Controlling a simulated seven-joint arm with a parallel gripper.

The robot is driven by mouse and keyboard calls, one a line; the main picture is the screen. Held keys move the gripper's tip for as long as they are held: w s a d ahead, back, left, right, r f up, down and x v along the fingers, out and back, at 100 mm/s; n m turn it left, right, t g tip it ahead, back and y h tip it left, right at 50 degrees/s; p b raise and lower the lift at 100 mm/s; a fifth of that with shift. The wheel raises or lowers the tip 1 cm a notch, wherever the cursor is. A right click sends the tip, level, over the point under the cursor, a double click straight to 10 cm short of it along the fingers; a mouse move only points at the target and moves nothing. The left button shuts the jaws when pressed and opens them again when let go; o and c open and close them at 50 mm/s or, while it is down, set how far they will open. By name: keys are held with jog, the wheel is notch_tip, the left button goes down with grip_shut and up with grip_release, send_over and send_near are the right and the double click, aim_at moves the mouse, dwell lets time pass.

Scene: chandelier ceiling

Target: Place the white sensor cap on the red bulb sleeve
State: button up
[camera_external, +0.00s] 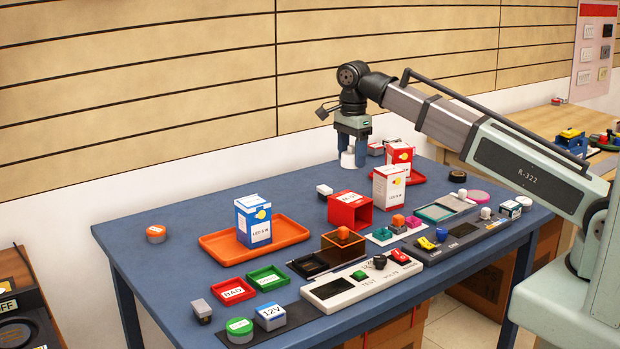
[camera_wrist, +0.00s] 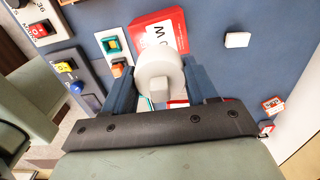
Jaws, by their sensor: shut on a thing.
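My gripper (camera_external: 352,161) hangs fingers-down over the far part of the blue table. It is shut on the white sensor cap (camera_external: 347,159), whose lower end sticks out below the fingers. In the wrist view, the cap (camera_wrist: 158,69) is a round white piece with a small square knob, between the fingers of the gripper (camera_wrist: 160,74). The red bulb sleeve (camera_external: 348,196) is a hollow red box with a white label on top, lying nearer the camera than the gripper. The sleeve (camera_wrist: 167,25) also shows in the wrist view, partly hidden by the cap. The cap and sleeve are apart.
A white and red carton (camera_external: 387,189) stands right of the sleeve. A red tray (camera_external: 411,178) with another carton lies behind it. A small white block (camera_external: 324,191) sits left of the sleeve. An orange tray (camera_external: 216,243) holds a blue carton (camera_external: 252,222). The table's far left is mostly clear.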

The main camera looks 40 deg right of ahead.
aim_at(352, 145)
jog(key=shift+f, duration=4.4)
jog(key=shift+f, duration=0.1)
jog(key=o, duration=1)
notch_tip(352, 145, up, 12)
jog(key=shift+r, duration=0.1)
jog(key=shift+o, duration=0.5)
